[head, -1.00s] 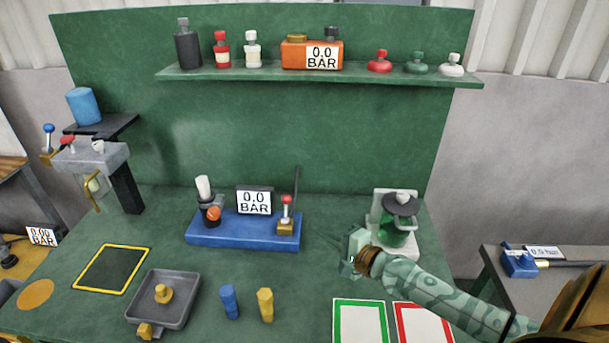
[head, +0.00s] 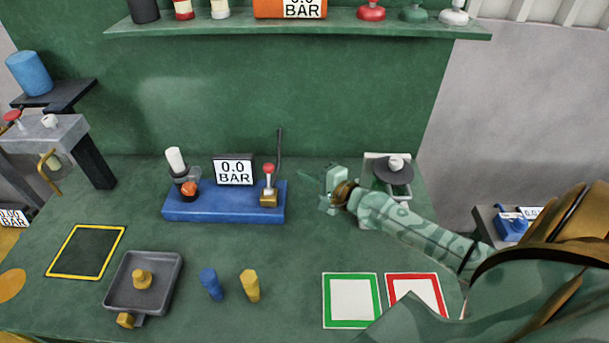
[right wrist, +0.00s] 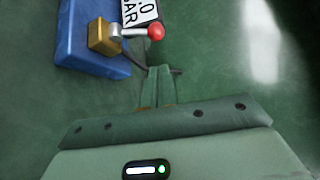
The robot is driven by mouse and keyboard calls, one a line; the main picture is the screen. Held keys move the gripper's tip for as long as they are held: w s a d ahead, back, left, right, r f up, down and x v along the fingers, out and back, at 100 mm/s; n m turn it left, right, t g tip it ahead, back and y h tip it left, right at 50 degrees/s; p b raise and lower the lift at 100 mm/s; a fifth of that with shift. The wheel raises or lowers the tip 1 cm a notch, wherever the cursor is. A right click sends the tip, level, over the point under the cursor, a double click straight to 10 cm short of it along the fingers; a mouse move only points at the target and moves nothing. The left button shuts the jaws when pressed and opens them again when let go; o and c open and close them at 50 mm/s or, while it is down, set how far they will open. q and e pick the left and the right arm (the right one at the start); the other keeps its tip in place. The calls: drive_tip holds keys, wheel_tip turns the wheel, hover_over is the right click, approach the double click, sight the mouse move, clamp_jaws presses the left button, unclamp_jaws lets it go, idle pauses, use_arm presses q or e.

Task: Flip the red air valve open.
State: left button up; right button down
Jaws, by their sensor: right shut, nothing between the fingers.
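A small valve with a red ball knob (head: 268,168) on a silver lever stands on a brass block (head: 268,200) at the right end of the blue base (head: 215,214). In the head view the lever points up. In the right wrist view the red knob (right wrist: 156,32) shows beyond my fingertips, with the brass block (right wrist: 103,37) to its left. My right gripper (head: 314,182) is shut and empty, to the right of the valve and apart from it. Its fingers also show in the right wrist view (right wrist: 159,72). My left gripper is not in view.
A gauge reading 0.0 BAR (head: 234,171) stands behind the blue base. A thin dark rod (head: 279,150) rises behind the valve. A round dark-topped device (head: 392,172) stands behind my right forearm. A grey tray (head: 168,275) and two pegs stand in front; the bench between is clear.

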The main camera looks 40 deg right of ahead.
sight(269, 174)
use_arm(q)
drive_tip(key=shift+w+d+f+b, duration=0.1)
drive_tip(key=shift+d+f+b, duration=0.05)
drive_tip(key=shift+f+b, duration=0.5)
use_arm(e)
drive_tip(key=x, duration=0.7)
drive_tip(key=shift+w, duration=0.25)
drive_tip(key=shift+a, duration=0.2)
drive_tip(key=shift+a, duration=0.1)
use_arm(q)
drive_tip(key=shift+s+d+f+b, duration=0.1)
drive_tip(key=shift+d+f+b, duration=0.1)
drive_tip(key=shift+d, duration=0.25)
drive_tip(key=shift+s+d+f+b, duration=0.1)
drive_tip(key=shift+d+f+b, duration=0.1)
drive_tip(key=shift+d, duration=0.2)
use_arm(e)
drive_tip(key=shift+s+r+n+t, duration=0.1)
drive_tip(key=shift+s+n+t, duration=0.2)
drive_tip(key=shift+n, duration=0.1)
